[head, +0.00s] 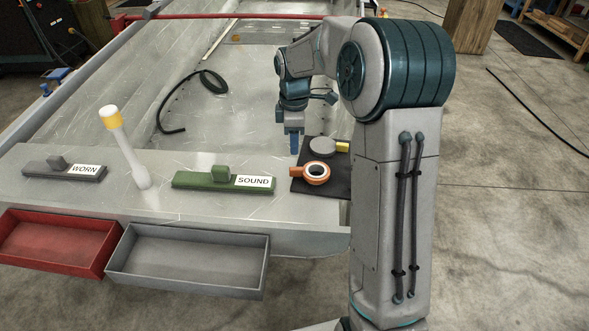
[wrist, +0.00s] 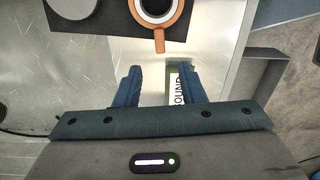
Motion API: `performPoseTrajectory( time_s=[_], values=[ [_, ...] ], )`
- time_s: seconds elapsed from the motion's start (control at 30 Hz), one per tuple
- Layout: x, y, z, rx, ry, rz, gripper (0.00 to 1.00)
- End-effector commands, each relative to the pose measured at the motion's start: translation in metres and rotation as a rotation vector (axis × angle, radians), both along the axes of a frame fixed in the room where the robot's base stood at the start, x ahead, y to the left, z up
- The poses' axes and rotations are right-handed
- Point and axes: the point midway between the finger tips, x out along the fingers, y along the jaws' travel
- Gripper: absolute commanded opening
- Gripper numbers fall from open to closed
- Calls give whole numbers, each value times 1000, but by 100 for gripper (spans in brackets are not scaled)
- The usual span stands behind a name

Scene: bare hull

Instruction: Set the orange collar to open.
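The orange collar (head: 317,174) is a ring around a pale rim with a dark opening, on a black mat (head: 335,188) at the bench's right end. Its short orange handle (head: 295,172) points left in the head view. In the wrist view the collar (wrist: 177,19) is at the top, its handle (wrist: 160,44) pointing down between my fingers' lines. My gripper (head: 294,152) points down, above and behind the collar in the head view. In the wrist view my gripper (wrist: 161,70) is open and empty, apart from the handle. No open or shut marking is readable.
A grey disc (head: 322,147) with a yellow tab (head: 342,147) sits behind the collar. A green SOUND block (head: 205,180), a yellow-topped post (head: 124,145) and a grey WORN block (head: 60,170) stand left. Red (head: 60,270) and grey (head: 187,284) trays hang in front.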

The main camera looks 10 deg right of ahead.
Motion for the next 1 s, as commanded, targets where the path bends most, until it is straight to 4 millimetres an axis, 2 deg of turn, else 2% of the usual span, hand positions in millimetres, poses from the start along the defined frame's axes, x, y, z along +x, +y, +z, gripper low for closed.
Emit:
performPoseTrajectory(
  time_s=[0.03, 0.1, 0.4, 0.6, 0.9, 0.93, 1.0],
  values=[
    [-1, 0, -15, 0, 3, 0, 36],
    [-1, 0, -31, 0, 3, 0, 36],
    [-1, 0, -85, 0, 2, -1, 36],
    [0, 0, -99, 0, 0, -2, 36],
    [0, 0, -100, 0, -1, -2, 36],
    [0, 0, -100, 0, -1, -1, 31],
    [0, 0, -100, 0, -1, -1, 11]
  ],
)
